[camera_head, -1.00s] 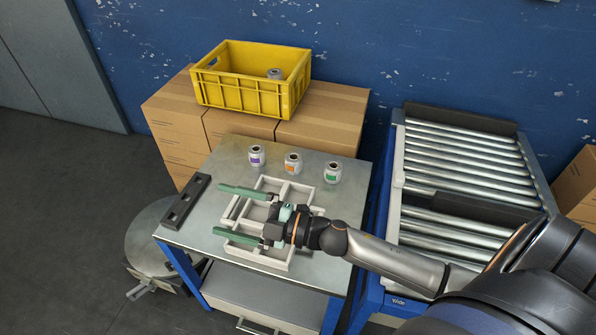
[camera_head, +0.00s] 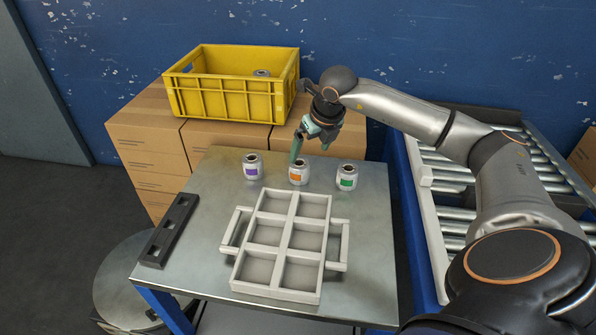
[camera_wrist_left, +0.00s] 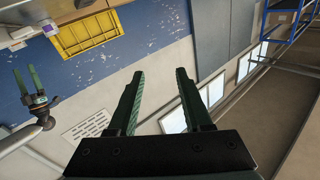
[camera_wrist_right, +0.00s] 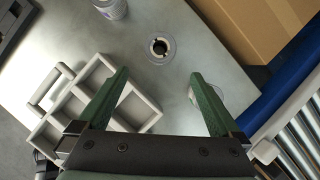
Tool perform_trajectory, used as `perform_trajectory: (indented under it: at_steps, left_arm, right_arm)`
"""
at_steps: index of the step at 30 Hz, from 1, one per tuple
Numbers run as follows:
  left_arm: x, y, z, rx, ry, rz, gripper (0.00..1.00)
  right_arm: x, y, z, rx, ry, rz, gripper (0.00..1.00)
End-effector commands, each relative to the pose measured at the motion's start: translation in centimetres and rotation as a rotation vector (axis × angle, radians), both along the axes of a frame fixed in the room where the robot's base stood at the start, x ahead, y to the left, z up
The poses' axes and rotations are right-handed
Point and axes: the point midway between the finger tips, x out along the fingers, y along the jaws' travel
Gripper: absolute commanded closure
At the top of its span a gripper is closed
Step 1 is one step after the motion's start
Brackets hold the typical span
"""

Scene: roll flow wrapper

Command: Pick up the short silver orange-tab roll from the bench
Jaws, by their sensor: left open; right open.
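The short silver orange-tab roll (camera_head: 298,173) stands upright on the bench, between a purple-tab roll (camera_head: 252,167) and a green-tab roll (camera_head: 347,177). My right gripper (camera_head: 311,154) is open and empty, pointing down just above and behind the orange-tab roll; one finger overlaps its top edge in the head view. In the right wrist view, the orange-tab roll (camera_wrist_right: 158,48) shows from above, beyond the fingertips and between their lines. Another roll is partly hidden behind the right-hand finger. My left gripper (camera_wrist_left: 158,75) is open and empty, away from the bench; it is outside the head view.
A light grey compartment tray (camera_head: 279,248) lies empty on the bench (camera_head: 367,255), in front of the rolls. A black slotted rack (camera_head: 169,230) lies at the left. A yellow crate (camera_head: 225,103) with a roll inside stands on cartons behind. A roller conveyor (camera_head: 440,231) is at the right.

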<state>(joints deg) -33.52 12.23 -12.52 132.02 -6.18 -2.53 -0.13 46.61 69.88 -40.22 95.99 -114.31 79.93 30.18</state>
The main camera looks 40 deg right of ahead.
Motion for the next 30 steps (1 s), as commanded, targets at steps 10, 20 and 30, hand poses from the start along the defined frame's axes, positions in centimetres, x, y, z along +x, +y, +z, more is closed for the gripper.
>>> perform_trajectory:
  at_steps: [10,20,30]
  left_arm:
    - [-0.5,-0.3,4.4,0.000,-0.183,-0.025,0.50]
    - [-1.9,-0.7,8.9,0.000,-0.388,-0.058,0.50]
    - [-3.3,-1.0,11.6,0.000,-0.509,-0.079,0.50]
  right_arm:
    - [1.5,-0.2,-3.6,0.002,0.000,0.003,0.00]
    - [3.6,-0.6,-6.5,0.005,-0.001,0.001,0.00]
    - [4.2,-0.8,-8.1,0.003,-0.001,0.003,0.00]
